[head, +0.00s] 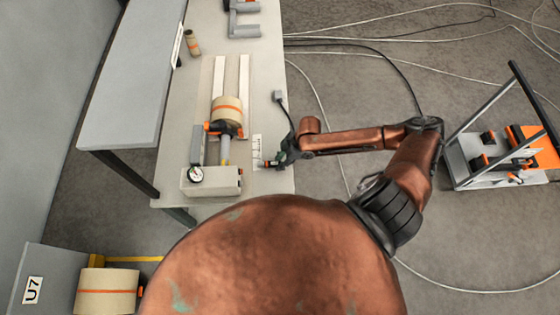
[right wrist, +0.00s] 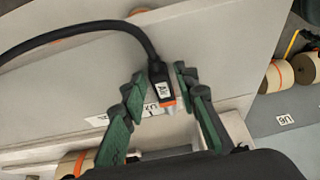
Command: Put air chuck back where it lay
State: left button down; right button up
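The air chuck (right wrist: 161,84) is a black fitting with a white label, an orange ring and a pale tip, and a black hose runs from it. In the right wrist view it is between the green-padded fingers of my right gripper (right wrist: 161,76). I cannot tell whether both pads press on it. In the head view my right gripper (head: 283,157) is at the table's right edge, beside a white printed card (head: 257,150). The chuck is mostly hidden by the gripper there. My left gripper is not in view.
The pale table (head: 265,60) carries a kraft roll (head: 227,108) on a holder, and a grey box with a gauge (head: 211,181). A small grey block (head: 278,96) is at the right edge. A cart (head: 500,160) stands right; cables cross the floor. Another roll (head: 106,291) is lower left.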

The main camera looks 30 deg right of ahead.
jog(key=shift+o, duration=0.4)
jog(key=shift+d+r, duration=0.1)
jog(key=shift+r, duration=0.15)
jog(key=v, duration=1.1)
jog(key=shift+r+b, duration=0.3)
jog(key=shift+b, duration=0.1)
